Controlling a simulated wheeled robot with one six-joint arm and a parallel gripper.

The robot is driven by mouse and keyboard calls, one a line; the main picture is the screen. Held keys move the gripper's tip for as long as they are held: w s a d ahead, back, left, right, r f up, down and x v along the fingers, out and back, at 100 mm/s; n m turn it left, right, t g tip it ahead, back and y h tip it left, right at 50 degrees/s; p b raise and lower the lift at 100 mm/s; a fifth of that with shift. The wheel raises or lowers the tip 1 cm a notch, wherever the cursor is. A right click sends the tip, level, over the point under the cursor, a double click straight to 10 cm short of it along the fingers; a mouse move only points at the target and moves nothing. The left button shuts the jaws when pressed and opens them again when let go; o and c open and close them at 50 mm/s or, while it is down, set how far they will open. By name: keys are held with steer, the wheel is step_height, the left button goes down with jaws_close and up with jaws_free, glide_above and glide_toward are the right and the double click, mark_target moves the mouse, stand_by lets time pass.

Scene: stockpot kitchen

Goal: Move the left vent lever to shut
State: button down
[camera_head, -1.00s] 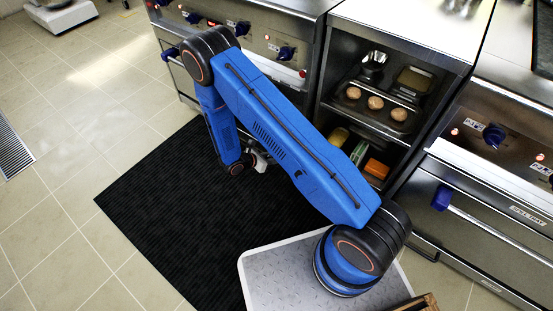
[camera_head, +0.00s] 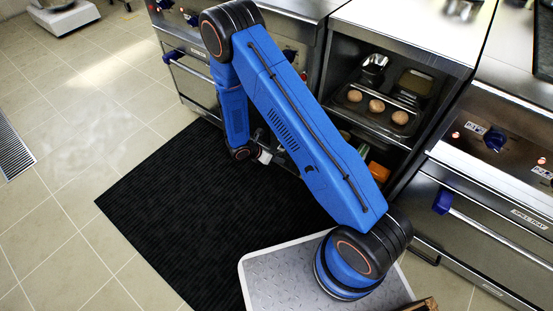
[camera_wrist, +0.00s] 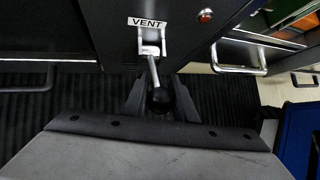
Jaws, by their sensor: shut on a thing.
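The vent lever (camera_wrist: 153,69) is a thin metal rod with a round black knob (camera_wrist: 160,100), below a white "VENT" label (camera_wrist: 148,22) in the wrist view. The rod runs from a light bracket (camera_wrist: 151,44) down toward the camera, leaning slightly right. My gripper (camera_wrist: 160,104) has a dark finger on each side of the knob and is shut on it. In the head view my gripper (camera_head: 263,156) is small, low in front of the cookers, and my arm hides the lever. Only one vent lever shows in the wrist view.
An orange-red light (camera_wrist: 205,16) sits right of the label. Bar handles show to the left (camera_wrist: 27,77) and right (camera_wrist: 238,58). In the head view, an open shelf with a tray (camera_head: 383,124) of brown round items stands right of my arm. The black mat (camera_head: 190,220) is clear.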

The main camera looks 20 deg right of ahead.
steer(key=c, duration=1.5)
jaws_free()
steer(key=shift+o, duration=0.2)
steer(key=shift+r, duration=0.1)
steer(key=v, duration=1.7)
steer(key=shift+r, duration=0.2)
